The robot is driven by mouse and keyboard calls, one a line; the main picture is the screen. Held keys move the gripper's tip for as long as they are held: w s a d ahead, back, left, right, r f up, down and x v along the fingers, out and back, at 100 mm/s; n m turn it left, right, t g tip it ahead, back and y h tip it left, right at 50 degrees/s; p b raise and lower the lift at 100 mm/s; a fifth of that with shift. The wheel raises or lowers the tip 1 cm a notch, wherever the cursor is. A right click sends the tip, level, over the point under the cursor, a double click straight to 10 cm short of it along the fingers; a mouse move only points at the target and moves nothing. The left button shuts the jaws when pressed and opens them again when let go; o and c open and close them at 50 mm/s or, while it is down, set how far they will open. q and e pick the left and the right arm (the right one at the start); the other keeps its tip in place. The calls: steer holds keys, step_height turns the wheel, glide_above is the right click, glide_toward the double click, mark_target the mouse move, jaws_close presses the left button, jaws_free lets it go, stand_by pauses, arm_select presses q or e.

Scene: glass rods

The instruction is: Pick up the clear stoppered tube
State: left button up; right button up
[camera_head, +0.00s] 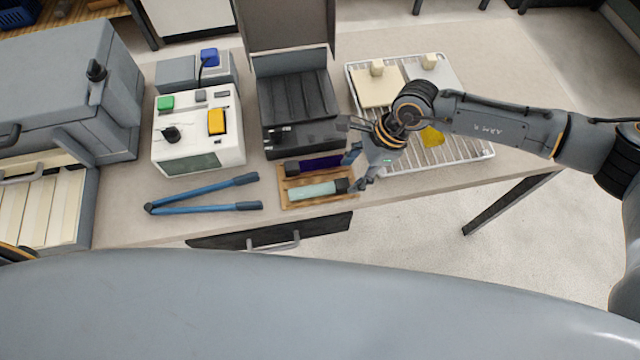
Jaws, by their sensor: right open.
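The clear stoppered tube (312,191) looks pale greenish, with a dark stopper at its right end. It lies flat in the front part of a wooden tray (286,204). A dark purple tube (322,163) lies behind it in the same tray, with a dark cap at its left end. My right gripper (358,171) is open at the tray's right edge, its fingers pointing left. One finger is near the clear tube's stopper and the other near the purple tube's right end. I cannot tell whether either finger touches. My left gripper is out of view.
Blue tongs (203,209) lie left of the tray. A black open box (297,100) stands right behind it. A wire rack (462,150) with pale blocks sits under my right arm. A white device (198,135) and a grey cabinet (60,85) stand at left.

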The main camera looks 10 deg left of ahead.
mark_target(343, 183)
steer(key=shift+p+x, duration=0.65)
steer(key=shift+x, duration=1.25)
steer(key=shift+s+a+r, duration=0.1)
jaws_close()
steer(key=shift+r, duration=0.1)
